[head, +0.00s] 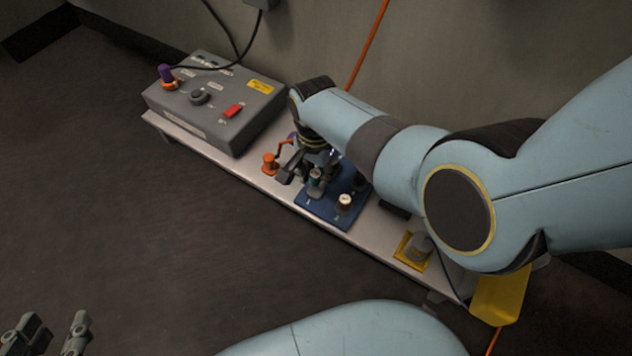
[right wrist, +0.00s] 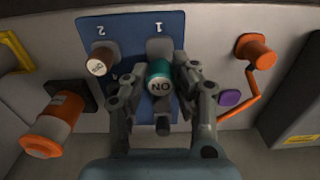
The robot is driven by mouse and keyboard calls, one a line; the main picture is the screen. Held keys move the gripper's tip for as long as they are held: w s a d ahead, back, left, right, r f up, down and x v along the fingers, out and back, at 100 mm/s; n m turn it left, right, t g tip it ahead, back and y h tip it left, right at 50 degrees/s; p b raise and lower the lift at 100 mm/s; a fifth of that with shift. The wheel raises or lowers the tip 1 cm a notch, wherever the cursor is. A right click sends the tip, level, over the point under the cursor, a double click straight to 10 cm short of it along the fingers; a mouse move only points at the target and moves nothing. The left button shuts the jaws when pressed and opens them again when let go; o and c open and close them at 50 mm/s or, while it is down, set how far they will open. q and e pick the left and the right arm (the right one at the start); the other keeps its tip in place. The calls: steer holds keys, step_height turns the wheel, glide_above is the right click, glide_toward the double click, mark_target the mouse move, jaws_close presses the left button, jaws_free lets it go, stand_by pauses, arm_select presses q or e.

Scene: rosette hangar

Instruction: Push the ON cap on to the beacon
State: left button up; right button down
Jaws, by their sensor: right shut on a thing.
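The teal ON cap (right wrist: 159,86) is between the fingers of my right gripper (right wrist: 161,95), which is shut on it, with the label facing the wrist camera. In the head view the cap (head: 315,175) shows small beside my right gripper (head: 302,178), over the blue plate (head: 325,212) near the spot marked 1. I cannot tell whether it touches the plate. An orange cylinder with a pale band (right wrist: 55,124) on a black base, perhaps the beacon, lies left of the plate in the right wrist view; my arm hides it in the head view. My left gripper (head: 52,334) is open and empty, low at left.
A brown cap with a pale lettered top (right wrist: 100,61) stands at spot 2. An orange knob (right wrist: 258,52) with a bent rod and a purple piece (right wrist: 231,97) are beside the plate. A grey control box (head: 217,100) stands on the bench's left end. A yellow bracket (head: 411,252) is at right.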

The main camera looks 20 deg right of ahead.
steer(key=shift+r+p, duration=0.75)
steer(key=shift+r, duration=0.25)
steer(key=shift+s, duration=0.1)
